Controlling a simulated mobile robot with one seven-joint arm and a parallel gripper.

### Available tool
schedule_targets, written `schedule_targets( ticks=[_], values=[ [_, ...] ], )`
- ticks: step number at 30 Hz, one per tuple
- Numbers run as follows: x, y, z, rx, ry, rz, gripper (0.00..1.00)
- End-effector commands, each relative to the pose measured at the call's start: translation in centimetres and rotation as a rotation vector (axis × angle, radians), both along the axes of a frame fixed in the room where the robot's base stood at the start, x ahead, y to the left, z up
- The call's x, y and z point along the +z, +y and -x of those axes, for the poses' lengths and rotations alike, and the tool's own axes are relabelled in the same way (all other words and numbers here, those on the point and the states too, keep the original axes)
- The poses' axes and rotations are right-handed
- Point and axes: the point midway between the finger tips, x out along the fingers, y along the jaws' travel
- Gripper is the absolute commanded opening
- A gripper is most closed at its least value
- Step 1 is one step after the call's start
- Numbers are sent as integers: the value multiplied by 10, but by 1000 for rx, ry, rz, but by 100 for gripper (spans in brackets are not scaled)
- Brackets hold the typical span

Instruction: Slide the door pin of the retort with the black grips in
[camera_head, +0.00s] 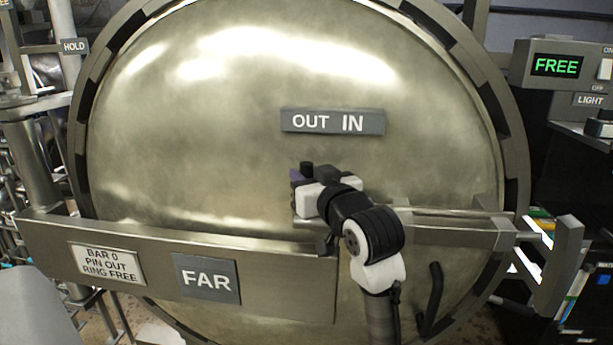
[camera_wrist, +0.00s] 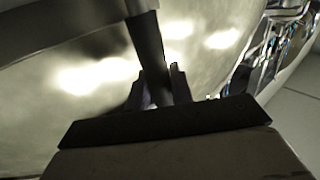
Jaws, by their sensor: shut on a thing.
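The retort's domed metal door (camera_head: 230,120) fills the middle of the head view. An "OUT IN" plate (camera_head: 332,122) is fixed on it. The door pin's black grip (camera_head: 307,167) shows just above my gripper (camera_head: 303,185), below that plate, nearer the "OUT" side. In the wrist view the black grip (camera_wrist: 147,40) runs down between the fingers of my gripper (camera_wrist: 160,88), which is shut on it. My gripper and wrist hide most of the pin, so its exact position cannot be told. Another black grip (camera_head: 434,295) stands at the lower right.
A metal bar (camera_head: 60,235) crosses the door front, with a "BAR 0 PIN OUT RING FREE" label (camera_head: 107,264) and a "FAR" plate (camera_head: 207,279). A display (camera_head: 556,66) reads "FREE" at the upper right. A bracket (camera_head: 558,265) sticks out at the right.

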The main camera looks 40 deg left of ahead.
Motion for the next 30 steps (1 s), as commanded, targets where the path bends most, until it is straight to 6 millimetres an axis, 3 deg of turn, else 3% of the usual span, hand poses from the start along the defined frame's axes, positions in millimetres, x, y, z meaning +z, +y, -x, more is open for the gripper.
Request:
schedule_targets(
  ticks=[8,15,19,29,30],
  values=[
    [0,-6,-4,-2,1,0,0],
    [1,-52,-33,-8,1,-2,0],
    [1,-69,-43,-7,0,-1,0],
    [1,-74,-46,-7,-1,-2,0],
    [1,-75,-46,-8,-1,-2,24]
  ],
)
